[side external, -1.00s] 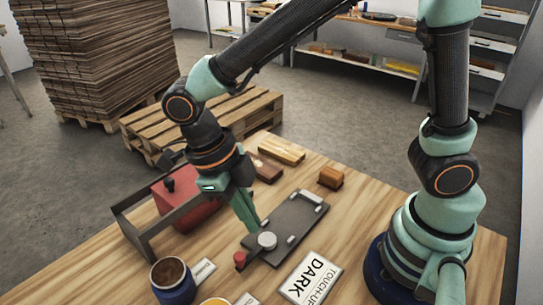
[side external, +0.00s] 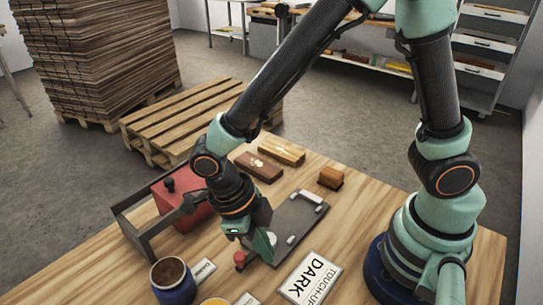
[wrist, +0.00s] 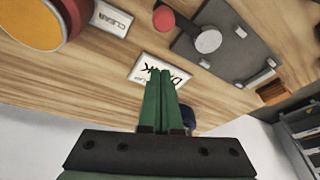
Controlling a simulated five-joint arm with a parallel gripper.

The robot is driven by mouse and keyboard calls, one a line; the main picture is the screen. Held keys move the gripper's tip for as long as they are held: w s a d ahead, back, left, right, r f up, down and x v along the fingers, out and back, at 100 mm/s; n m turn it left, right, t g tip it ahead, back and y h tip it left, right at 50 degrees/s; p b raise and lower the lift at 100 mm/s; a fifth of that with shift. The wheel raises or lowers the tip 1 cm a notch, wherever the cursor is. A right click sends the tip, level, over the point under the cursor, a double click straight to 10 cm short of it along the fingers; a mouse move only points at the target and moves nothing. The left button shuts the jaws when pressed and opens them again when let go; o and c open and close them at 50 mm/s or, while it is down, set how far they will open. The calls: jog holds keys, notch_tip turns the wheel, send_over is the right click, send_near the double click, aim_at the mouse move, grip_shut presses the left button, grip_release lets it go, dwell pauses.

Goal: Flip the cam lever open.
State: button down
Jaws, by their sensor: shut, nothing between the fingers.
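The cam lever has a red knob (side external: 239,257) at the near-left end of a dark grey plate (side external: 296,212). Its round grey hub (side external: 272,238) is partly hidden by my gripper. My green gripper (side external: 270,261) is shut and empty, low at the near end of the plate, on the right of the knob. In the wrist view the red knob (wrist: 163,18) and grey hub (wrist: 208,41) are clear, with the lever arm between them. My gripper (wrist: 160,72) shows beside them, apart from the knob, its tips over the DARK card. Contact with the hub cannot be told.
The DARK card (side external: 311,279) lies right of my gripper. A dark blue pot (side external: 173,280) and a yellow pot (side external: 214,302) stand near the front. A red box (side external: 184,203) sits by a grey frame (side external: 130,229) at left. Wood blocks (side external: 281,151) lie behind the plate.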

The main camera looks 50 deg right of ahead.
jog(key=shift+x, duration=1.05)
jog(key=shift+w+a+f, duration=0.1)
jog(key=shift+w+a, duration=0.25)
jog(key=shift+w, duration=0.25)
jog(key=shift+w+a+f, duration=0.1)
jog(key=shift+w+a, duration=0.2)
jog(key=shift+w, duration=0.25)
jog(key=shift+w+a, duration=0.3)
jog(key=shift+w, duration=0.25)
jog(key=shift+w, duration=0.15)
